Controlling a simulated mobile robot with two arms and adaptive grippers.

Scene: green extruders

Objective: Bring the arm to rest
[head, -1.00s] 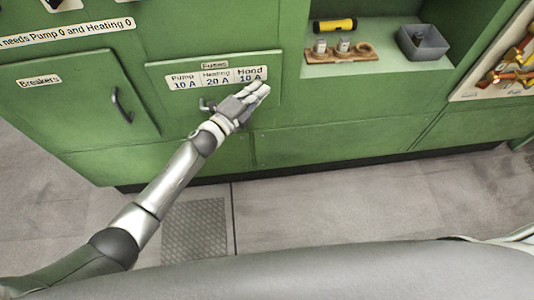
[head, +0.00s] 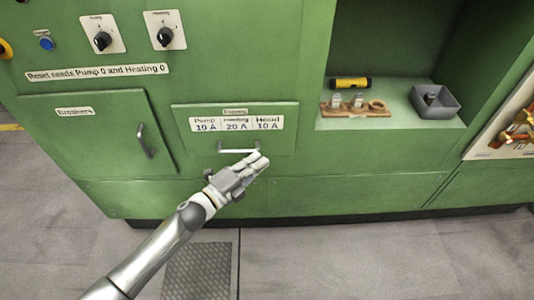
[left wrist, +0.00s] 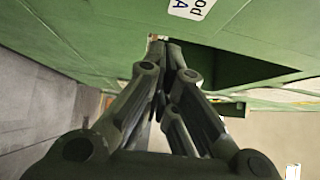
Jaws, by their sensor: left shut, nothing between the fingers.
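My left gripper (head: 258,163) is shut and empty. In the head view it is just below and in front of the handle (head: 238,149) of the closed fuses panel (head: 284,142); I cannot tell whether it touches the panel. In the left wrist view my left gripper (left wrist: 170,45) has its fingers together, pointing toward the green cabinet front (left wrist: 95,35). A piece of white label (left wrist: 192,8) shows at the top there. My right gripper is not in view.
A closed breakers door (head: 90,145) is on the left, below two knobs (head: 103,41). A recess on the right holds a yellow flashlight (head: 350,83), a wooden block with small parts (head: 340,110) and a grey bin (head: 450,105). The floor (head: 330,265) in front is clear.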

